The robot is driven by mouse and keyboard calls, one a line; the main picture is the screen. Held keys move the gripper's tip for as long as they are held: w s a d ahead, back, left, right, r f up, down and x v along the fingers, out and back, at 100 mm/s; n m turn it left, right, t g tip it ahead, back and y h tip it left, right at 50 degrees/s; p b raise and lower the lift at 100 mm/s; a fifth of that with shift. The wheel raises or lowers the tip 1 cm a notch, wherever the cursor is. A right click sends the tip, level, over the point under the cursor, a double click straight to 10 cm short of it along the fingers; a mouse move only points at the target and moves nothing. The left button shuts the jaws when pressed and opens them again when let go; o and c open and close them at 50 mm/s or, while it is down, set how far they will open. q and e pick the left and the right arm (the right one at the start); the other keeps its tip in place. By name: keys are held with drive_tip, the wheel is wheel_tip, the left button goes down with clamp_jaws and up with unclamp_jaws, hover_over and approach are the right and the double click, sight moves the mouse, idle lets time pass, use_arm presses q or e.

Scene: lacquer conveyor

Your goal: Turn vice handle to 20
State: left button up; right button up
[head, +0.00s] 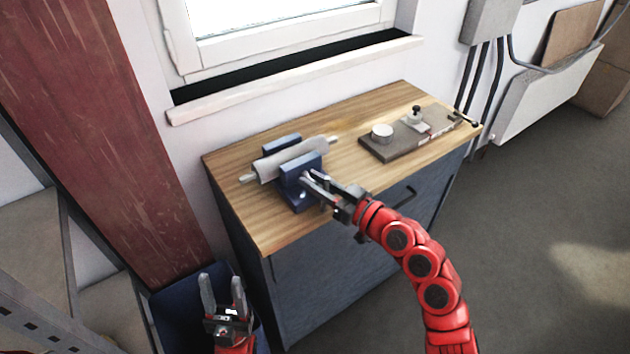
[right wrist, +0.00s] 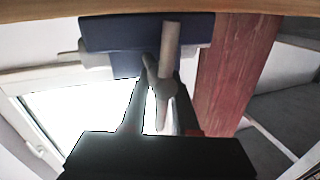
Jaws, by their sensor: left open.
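The blue bench vice (head: 301,181) stands at the front left of the wooden bench top (head: 350,165), with a grey cylindrical part (head: 292,161) lying across its top. My right gripper (head: 309,180) is at the vice's front face, over the handle. In the right wrist view the grey handle bar (right wrist: 171,42) runs up from its hub between my right fingers, close to both; whether they press on it I cannot tell. The vice body (right wrist: 112,35) fills the top there. No handle angle can be read. My left gripper (head: 223,290) is open and empty, low beside the bench.
A grey plate (head: 385,152) with a round white piece (head: 381,131) and a black-knobbed fitting (head: 415,116) lies on the bench's right half. A window sill (head: 290,80) runs behind. A blue bin (head: 175,315) stands left of the bench. Open floor lies to the right.

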clamp_jaws()
drive_tip(key=shift+f, duration=0.15)
drive_tip(key=shift+d+m+b, duration=0.1)
drive_tip(key=shift+m+b, duration=0.7)
drive_tip(key=shift+m, duration=0.2)
drive_tip(key=m, duration=0.1)
drive_tip(key=m+t, duration=0.1)
drive_tip(key=shift+w+d+f+m+y+b, duration=0.1)
drive_tip(key=shift+w+d+m+y+b, duration=0.05)
drive_tip(key=shift+m+y+b, duration=0.25)
drive_tip(key=m+t, duration=0.1)
drive_tip(key=m, duration=0.3)
drive_tip(key=shift+w+d, duration=0.1)
drive_tip(key=shift+d, duration=0.05)
drive_tip(key=m, duration=0.2)
drive_tip(key=m+t, duration=0.1)
drive_tip(key=m, duration=0.1)
drive_tip(key=shift+w+d+f+m, duration=0.15)
drive_tip(key=shift+m, duration=0.25)
drive_tip(key=shift+m+t+h, duration=0.3)
drive_tip(key=shift+h, duration=0.1)
